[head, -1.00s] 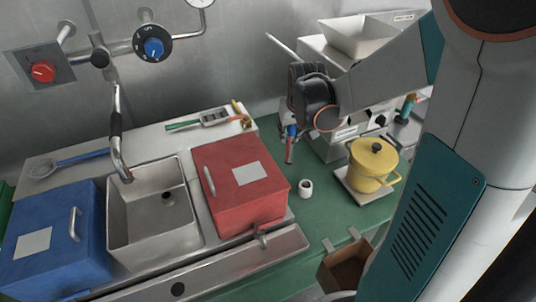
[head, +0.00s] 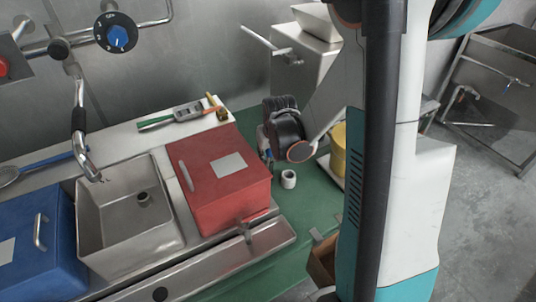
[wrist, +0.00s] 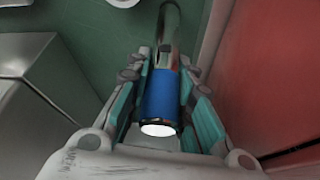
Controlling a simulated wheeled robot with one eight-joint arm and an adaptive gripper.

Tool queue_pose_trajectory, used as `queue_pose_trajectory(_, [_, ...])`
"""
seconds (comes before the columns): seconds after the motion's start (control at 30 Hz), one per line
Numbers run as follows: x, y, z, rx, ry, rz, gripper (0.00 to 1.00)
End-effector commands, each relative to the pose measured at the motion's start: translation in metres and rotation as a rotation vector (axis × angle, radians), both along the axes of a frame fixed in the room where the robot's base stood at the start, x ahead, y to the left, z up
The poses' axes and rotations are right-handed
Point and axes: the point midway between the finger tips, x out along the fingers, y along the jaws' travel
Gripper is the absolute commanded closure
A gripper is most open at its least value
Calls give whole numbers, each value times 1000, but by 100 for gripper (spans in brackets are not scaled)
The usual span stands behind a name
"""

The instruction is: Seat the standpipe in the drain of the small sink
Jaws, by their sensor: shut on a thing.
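The standpipe is a metal tube (wrist: 170,45) with a blue band (wrist: 163,95) and a bright round end nearest the wrist camera. My gripper (wrist: 166,88) is shut on the blue band, with a teal-padded finger on each side. In the head view my gripper (head: 264,146) is just right of and behind the red box, and my wrist hides most of the standpipe. The small sink (head: 105,225) is left of the red box, with a dark round drain (head: 143,198) in its floor. The drain is open to view, well left of my gripper.
The red box (head: 205,195) stands between my gripper and the sink; its red side (wrist: 275,75) is close in the wrist view. A faucet (head: 82,140) hangs over the sink's back left. A blue box (head: 30,235), white cup (head: 289,179) and yellow pot (head: 338,150) stand nearby.

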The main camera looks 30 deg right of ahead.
Motion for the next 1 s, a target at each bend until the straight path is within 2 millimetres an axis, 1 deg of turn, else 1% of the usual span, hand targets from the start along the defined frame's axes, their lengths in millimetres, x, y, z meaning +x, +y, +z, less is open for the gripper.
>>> queue_pose_trajectory(0.13, [0, 0, 1, 0, 0, 0, 100])
queue_pose_trajectory(0.27, [0, 0, -3, 0, 0, 0, 100])
queue_pose_trajectory(0.3, [0, 0, -2, 0, 0, 0, 72])
queue_pose_trajectory(0.37, [0, 0, -2, 0, 0, 0, 58])
queue_pose_trajectory(0.77, [0, 0, 1, 0, 0, 0, 58])
queue_pose_trajectory(0.87, [-3, 1, 10, 0, 0, 0, 58])
queue_pose_trajectory(1.0, [-12, 3, 33, 0, 0, 0, 58])
